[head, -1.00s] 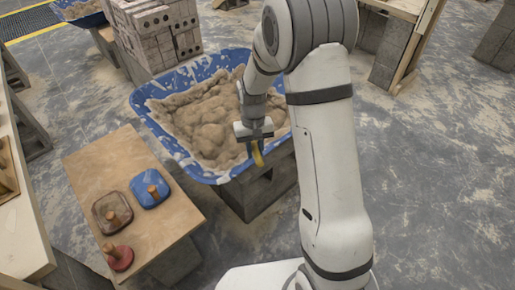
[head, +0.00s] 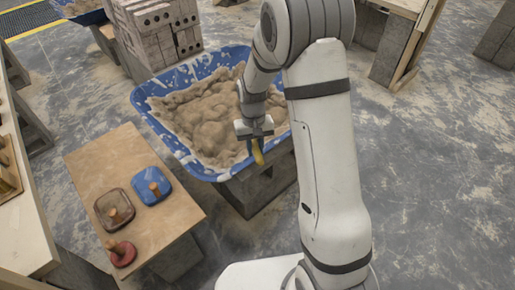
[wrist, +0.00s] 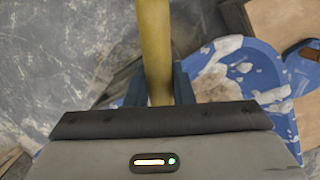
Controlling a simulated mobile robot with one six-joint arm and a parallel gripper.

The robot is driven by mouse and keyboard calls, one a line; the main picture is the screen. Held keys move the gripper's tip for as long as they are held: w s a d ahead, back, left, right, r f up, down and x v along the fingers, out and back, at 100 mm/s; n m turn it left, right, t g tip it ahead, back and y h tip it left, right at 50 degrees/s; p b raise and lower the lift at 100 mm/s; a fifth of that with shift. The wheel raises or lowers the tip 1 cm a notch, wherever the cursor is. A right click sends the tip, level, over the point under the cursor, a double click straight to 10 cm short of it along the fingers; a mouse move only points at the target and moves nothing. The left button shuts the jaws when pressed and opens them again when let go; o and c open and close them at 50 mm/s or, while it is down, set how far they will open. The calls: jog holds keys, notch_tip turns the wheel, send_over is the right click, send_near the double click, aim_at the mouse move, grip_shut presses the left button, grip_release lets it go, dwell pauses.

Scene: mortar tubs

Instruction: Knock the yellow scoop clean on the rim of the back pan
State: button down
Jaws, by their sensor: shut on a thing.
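My gripper (head: 254,138) is shut on the yellow scoop (head: 257,152), over the near right edge of a blue pan (head: 206,174) full of sandy mortar. In the wrist view the scoop's yellow shaft (wrist: 155,50) runs up between the two fingers (wrist: 158,88). The scoop's far end is out of the wrist view, and I cannot tell whether mortar clings to it. The pan's splattered blue rim (wrist: 240,70) lies below and right of the fingers there. Another blue pan (head: 88,18) with mortar stands at the far upper left.
A low wooden board (head: 95,160) left of the near pan holds a blue float (head: 151,184), a brown float (head: 114,209) and a red one (head: 121,253). Stacked bricks (head: 155,30) stand behind the pan.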

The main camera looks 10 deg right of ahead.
dwell(0.4)
notch_tip(320, 180, down, 8)
jog(key=b, duration=0.5)
notch_tip(320, 180, up, 8)
jog(key=p, duration=0.6)
jog(key=shift+r, duration=0.15)
